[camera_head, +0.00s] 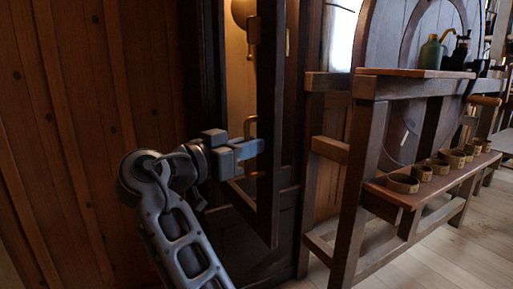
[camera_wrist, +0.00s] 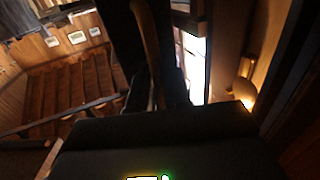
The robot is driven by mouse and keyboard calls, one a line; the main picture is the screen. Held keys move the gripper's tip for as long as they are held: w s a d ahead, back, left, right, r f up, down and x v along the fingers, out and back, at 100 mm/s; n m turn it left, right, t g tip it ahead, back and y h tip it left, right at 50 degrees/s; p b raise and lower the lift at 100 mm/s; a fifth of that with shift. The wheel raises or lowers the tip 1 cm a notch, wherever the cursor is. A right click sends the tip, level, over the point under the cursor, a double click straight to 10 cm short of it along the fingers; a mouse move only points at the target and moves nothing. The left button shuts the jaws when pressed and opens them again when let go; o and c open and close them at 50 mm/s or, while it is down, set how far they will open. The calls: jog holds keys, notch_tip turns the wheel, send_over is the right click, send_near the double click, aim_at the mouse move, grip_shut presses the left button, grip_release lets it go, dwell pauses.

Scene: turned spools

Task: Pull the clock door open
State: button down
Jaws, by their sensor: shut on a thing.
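The clock door (camera_head: 268,80) is a tall dark wooden frame, seen nearly edge-on in the head view. It stands ajar, and the lit inside of the clock case (camera_head: 236,75) shows to its left. A brass handle (camera_head: 250,124) curves up just above my gripper (camera_head: 252,149). My gripper is at the door's edge at mid-height, shut on the handle; its fingers hide the grip itself. In the wrist view a brown curved bar, which looks like the handle (camera_wrist: 150,45), runs down to my gripper (camera_wrist: 158,95). That view is dark there.
A plank wall (camera_head: 70,130) is on the left. Floor (camera_head: 440,260) is bare at lower right.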

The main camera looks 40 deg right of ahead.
jog(key=shift+w+a+f, duration=0.1)
jog(key=shift+w+a, duration=0.1)
jog(key=shift+a, duration=0.25)
jog(key=shift+w+a, duration=0.15)
jog(key=shift+a, duration=0.3)
jog(key=c, duration=1.3)
grip_release()
jog(key=shift+a, duration=0.1)
jog(key=shift+a+p, duration=0.65)
jog(key=shift+a, duration=3.15)
